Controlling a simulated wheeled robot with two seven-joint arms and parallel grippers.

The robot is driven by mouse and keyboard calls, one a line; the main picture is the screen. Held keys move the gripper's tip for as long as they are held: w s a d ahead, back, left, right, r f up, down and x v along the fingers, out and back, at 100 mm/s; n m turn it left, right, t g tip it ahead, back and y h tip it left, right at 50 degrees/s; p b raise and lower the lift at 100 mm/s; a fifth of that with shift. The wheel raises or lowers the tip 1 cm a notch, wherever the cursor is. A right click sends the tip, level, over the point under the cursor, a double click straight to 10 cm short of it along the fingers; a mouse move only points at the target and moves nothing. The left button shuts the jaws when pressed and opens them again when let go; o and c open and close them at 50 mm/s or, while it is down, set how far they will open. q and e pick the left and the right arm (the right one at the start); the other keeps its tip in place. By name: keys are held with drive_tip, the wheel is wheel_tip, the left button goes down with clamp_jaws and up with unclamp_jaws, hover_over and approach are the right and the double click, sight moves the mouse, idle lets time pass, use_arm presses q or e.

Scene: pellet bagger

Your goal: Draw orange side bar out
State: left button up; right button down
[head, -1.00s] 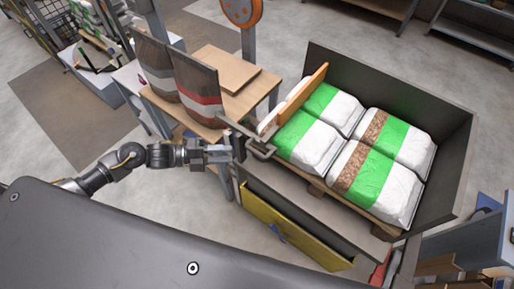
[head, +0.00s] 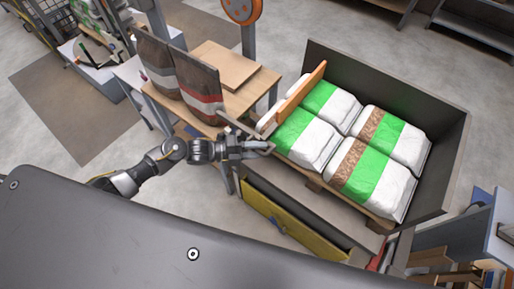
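The orange side bar (head: 306,84) is a narrow upright board along the left inner side of a dark open-topped box (head: 385,72). It stands beside the white and green bags (head: 306,137). My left gripper (head: 264,147) is at the box's near left corner, in front of the bar's near end and a little below it in the picture. The bar's lower part is hidden by bags and the box. A gap between the fingers and any contact with the grey metal part (head: 235,124) are unclear. My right gripper is out of the picture.
A wooden table (head: 233,101) with two brown bags (head: 200,86) stands left of the box, close to my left arm. A yellow panel (head: 290,228) is on the box's near side. Open floor (head: 220,28) lies behind the table.

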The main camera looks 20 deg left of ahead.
use_arm(q)
clamp_jaws()
idle(0.3)
drive_tip(key=shift+w+a+f+b, duration=0.15)
drive_tip(key=shift+w+a+b, duration=0.05)
drive_tip(key=shift+a+b, duration=0.25)
drive_tip(key=w+a+b, duration=0.3)
drive_tip(key=a+b, duration=0.3)
drive_tip(key=a, duration=0.2)
drive_tip(key=w+a+b, duration=0.3)
drive_tip(key=a+b, duration=0.3)
drive_tip(key=a, duration=0.2)
drive_tip(key=shift+w+a, duration=0.2)
drive_tip(key=shift+w, duration=0.05)
